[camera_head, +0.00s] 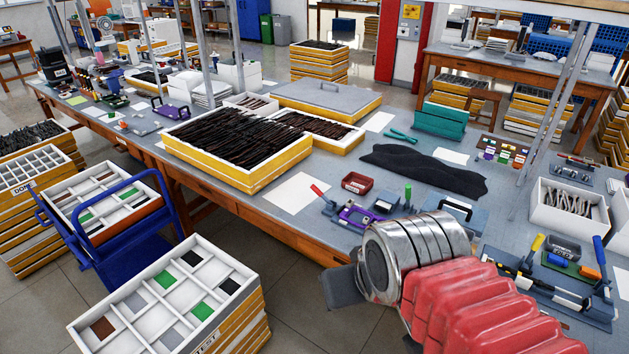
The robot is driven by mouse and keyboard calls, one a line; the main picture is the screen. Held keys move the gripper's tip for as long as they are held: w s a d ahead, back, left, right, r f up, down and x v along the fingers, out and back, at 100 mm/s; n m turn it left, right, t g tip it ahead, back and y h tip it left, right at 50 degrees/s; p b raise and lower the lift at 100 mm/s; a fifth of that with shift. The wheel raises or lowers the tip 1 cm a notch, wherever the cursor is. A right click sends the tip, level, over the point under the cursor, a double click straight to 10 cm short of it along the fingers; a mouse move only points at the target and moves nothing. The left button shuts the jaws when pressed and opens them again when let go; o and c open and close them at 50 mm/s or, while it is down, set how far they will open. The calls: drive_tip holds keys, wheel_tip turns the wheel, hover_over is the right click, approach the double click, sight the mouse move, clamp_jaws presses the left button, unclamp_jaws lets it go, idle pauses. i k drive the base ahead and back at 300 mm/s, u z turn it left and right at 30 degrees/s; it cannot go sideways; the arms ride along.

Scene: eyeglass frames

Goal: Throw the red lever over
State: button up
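The red lever (318,191) is a short handle that leans up and to the left. It stands at the left end of a small fixture (355,216) with purple and dark parts, near the front edge of the workbench. My arm, with red bellows and silver rings, comes in from the lower right. The dark grey end of my gripper (345,287) shows left of the rings, in front of the bench edge and below the lever in the picture. It looks apart from the lever. The rings hide most of the gripper, and I cannot see whether its fingers are apart.
A green-handled lever (408,194) stands right of the fixture. A small red bin (357,182) sits behind it, and a white sheet (297,193) lies to its left. A yellow-sided tray of dark frames (290,170) is farther left. A black cloth (425,172) lies behind.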

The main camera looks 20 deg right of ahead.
sight(313, 187)
drive_tip(key=u, duration=0.35)
drive_tip(key=i, duration=0.9)
drive_tip(key=u, duration=0.35)
